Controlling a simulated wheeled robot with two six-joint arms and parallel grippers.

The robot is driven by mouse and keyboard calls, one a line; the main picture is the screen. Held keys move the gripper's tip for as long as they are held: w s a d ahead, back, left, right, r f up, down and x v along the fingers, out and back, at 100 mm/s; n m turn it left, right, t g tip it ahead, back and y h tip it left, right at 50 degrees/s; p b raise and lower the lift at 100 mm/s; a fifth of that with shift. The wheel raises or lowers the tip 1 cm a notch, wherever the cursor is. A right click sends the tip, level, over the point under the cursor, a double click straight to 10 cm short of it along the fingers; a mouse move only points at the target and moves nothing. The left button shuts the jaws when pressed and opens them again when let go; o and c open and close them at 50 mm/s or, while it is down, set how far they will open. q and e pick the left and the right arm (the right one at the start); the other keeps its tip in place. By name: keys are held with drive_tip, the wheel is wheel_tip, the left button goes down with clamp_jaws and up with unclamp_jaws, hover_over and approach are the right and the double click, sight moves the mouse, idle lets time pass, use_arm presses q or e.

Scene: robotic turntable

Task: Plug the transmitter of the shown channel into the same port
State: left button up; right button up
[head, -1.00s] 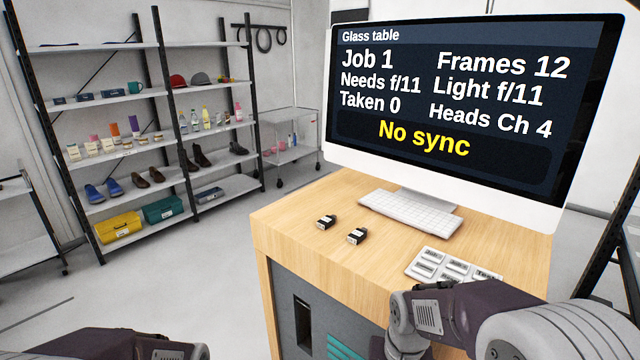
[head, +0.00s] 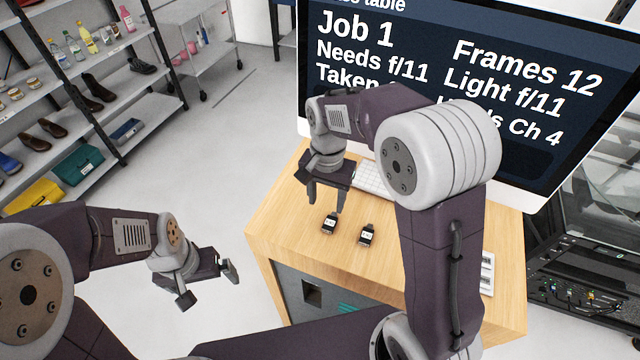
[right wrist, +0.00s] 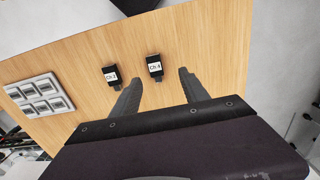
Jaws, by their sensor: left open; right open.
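Two small black transmitters with white labels lie on the wooden desk top. The one labelled Ch 4 (head: 329,224) is the left one in the head view; in the right wrist view (right wrist: 155,67) it shows ahead of and between the fingertips. The other transmitter (head: 367,235) has a Ch label (right wrist: 111,76) whose digit is hard to read. The monitor (head: 440,60) shows Heads Ch 4, partly hidden by my right arm. My right gripper (head: 326,204) is open and empty above the desk, near the Ch 4 transmitter. My left gripper (head: 209,288) is open and empty over the floor.
A white keyboard (head: 372,180) lies behind the right gripper. A button pad (right wrist: 38,95) sits on the desk, mostly behind my right arm in the head view. A black unit with plugged-in cables (head: 580,295) stands at the right. Shelves (head: 110,120) stand at the left.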

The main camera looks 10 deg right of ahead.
drive_tip(key=w, duration=0.1)
drive_tip(key=p, duration=0.1)
hover_over(328, 228)
drive_tip(key=s, duration=0.2)
wheel_tip(328, 228, down, 2)
drive_tip(key=shift+s+f, duration=0.1)
drive_tip(key=w+f+p, duration=0.2)
drive_tip(key=f, duration=0.1)
drive_tip(key=shift+w+a+f, duration=0.1)
drive_tip(key=shift+w+f, duration=0.05)
drive_tip(key=shift+w, duration=0.25)
wheel_tip(328, 228, down, 3)
drive_tip(key=shift+r+p, duration=0.2)
drive_tip(key=shift+p, duration=0.15)
drive_tip(key=shift+s, duration=0.55)
drive_tip(key=shift+c, duration=0.6)
drive_tip(key=c, duration=0.5)
use_arm(q)
drive_tip(key=r, duration=0.1)
drive_tip(key=s+r, duration=0.1)
drive_tip(key=r, duration=0.1)
drive_tip(key=s+r, duration=0.1)
drive_tip(key=shift+s+r, duration=0.15)
use_arm(e)
drive_tip(key=shift+w, duration=0.3)
clamp_jaws()
